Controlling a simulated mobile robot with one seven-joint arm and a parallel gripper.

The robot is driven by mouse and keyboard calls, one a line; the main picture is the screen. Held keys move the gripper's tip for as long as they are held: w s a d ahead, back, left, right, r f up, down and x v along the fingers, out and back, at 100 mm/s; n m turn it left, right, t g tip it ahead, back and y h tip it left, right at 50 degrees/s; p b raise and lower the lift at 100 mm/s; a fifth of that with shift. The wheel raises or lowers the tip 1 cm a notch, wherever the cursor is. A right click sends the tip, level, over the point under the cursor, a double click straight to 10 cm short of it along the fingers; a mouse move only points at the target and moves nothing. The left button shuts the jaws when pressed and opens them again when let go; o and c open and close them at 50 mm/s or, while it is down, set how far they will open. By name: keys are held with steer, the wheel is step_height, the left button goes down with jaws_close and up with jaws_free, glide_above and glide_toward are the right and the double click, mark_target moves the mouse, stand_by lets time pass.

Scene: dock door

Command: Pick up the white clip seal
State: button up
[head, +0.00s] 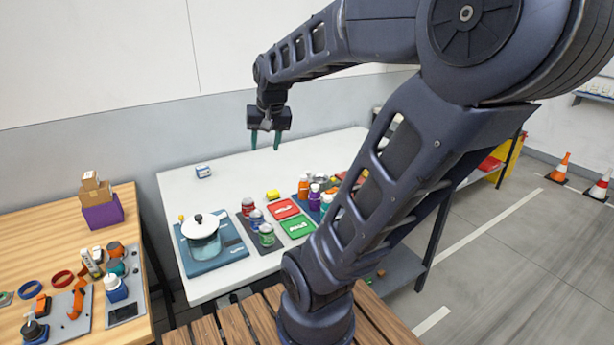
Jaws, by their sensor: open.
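My gripper (265,141) hangs in the air above the back of the white table (185,285), its two teal fingers pointing down. The fingers are apart with nothing between them. I cannot pick out the white clip seal with certainty at this size. A small white and blue item (204,172) lies at the back left of the white table, lower and left of my gripper; I cannot tell what it is. My arm hides part of the white table's right side.
A pot with a white lid (202,237) stands on a blue mat. Right of it are several small jars, red (284,209) and green (297,226) packets, and bottles (314,196). A wooden table (50,245) at left holds cartons, a purple box (103,212), rings and tools.

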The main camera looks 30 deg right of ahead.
steer(key=w+d+f+m+g, duration=0.1)
steer(key=w+d+m, duration=0.15)
steer(key=w, duration=0.25)
steer(key=w+d+f+m, duration=0.2)
steer(key=w+d, duration=0.1)
steer(key=w, duration=0.2)
steer(key=m+g+h, duration=0.3)
steer(key=m+h, duration=0.2)
steer(key=m, duration=0.7)
glide_above(306, 172)
steer(key=w+a, duration=0.1)
steer(key=shift+n, duration=0.25)
step_height(306, 172, down, 25)
steer(key=shift+a+f, duration=0.1)
steer(key=shift+a, duration=0.05)
steer(key=shift+s+a+x, duration=0.15)
steer(key=shift+a+x, duration=0.05)
steer(key=shift+x, duration=1.1)
steer(key=shift+s+a+x, duration=0.15)
steer(key=shift+x, duration=1.15)
steer(key=shift+f, duration=0.15)
jaws_close()
